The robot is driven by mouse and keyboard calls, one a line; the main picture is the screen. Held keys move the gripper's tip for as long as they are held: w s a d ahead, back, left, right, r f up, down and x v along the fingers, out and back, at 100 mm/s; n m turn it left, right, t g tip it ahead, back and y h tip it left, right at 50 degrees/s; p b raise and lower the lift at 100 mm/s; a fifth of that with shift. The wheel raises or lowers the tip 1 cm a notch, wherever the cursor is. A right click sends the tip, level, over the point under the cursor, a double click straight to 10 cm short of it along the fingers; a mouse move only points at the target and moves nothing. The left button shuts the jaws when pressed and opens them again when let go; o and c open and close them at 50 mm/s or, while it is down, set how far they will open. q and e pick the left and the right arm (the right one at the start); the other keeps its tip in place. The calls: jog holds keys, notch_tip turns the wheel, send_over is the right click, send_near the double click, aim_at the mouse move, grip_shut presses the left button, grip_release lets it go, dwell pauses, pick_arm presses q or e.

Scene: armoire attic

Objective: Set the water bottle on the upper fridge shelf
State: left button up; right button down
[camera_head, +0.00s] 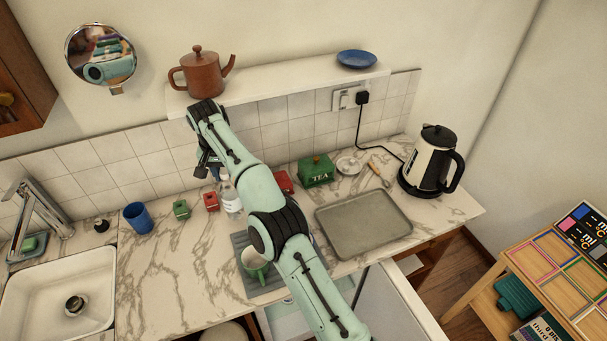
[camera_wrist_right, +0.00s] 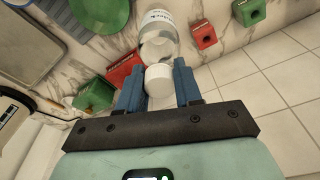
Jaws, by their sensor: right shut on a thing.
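The water bottle (camera_head: 231,198) is clear with a white label and stands upright on the marble counter near the tiled wall. My right gripper (camera_head: 219,172) reaches down over its top, partly hidden by my arm. In the right wrist view, the blue fingers of the gripper (camera_wrist_right: 158,76) are on both sides of the white cap of the bottle (camera_wrist_right: 158,38), shut on it. Below the counter, a white open compartment and door (camera_head: 398,312) look like the fridge. Its upper shelf is mostly hidden by the counter and my arm. My left gripper is not in view.
A grey tray (camera_head: 363,224) and a kettle (camera_head: 430,165) are to the right.

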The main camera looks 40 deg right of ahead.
jog(key=s+d+f, duration=0.1)
jog(key=s+d, duration=0.1)
jog(key=d, duration=0.5)
jog(key=s+d+f, duration=0.2)
jog(key=s+d, duration=0.1)
jog(key=d, duration=0.5)
jog(key=shift+d+f, duration=0.15)
jog(key=shift+d, duration=0.15)
jog(key=shift+f, duration=0.15)
jog(key=c, duration=0.8)
grip_release()
jog(key=shift+o, duration=0.2)
